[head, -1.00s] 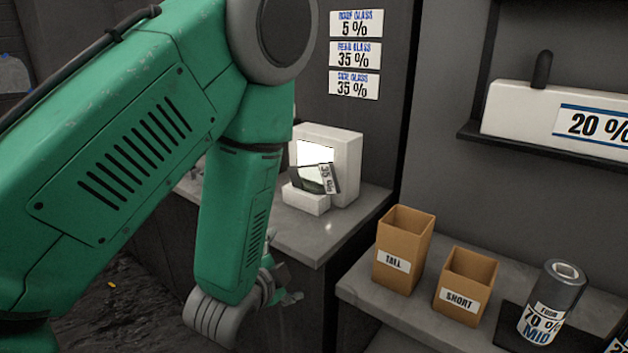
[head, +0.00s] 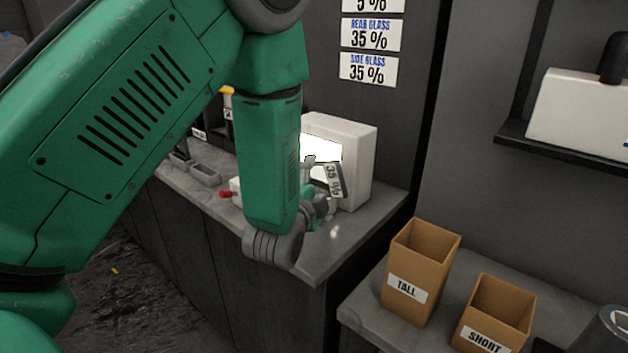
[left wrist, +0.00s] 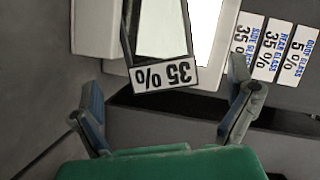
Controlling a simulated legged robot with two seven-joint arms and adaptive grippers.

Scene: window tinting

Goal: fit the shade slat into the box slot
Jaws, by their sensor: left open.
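The shade slat (head: 335,181) is a small dark-edged pane with a white "35 %" label, standing at the front of the white box (head: 360,165) on the counter. The box has a bright lit face. In the left wrist view, the slat's label (left wrist: 165,76) appears upside down between my fingers, in front of the bright panel. My left gripper (head: 318,182) is open, its fingers apart on either side of the slat and not visibly touching it. My forearm hides part of the box's base, and I cannot make out the slot. My right gripper is not in view.
Small grey trays (head: 205,174) and a red-tipped item (head: 227,194) lie on the counter left of my arm. A TALL box (head: 420,270) and a SHORT box (head: 497,312) stand on the lower counter at right. Glass percentage signs (head: 370,36) hang on the wall.

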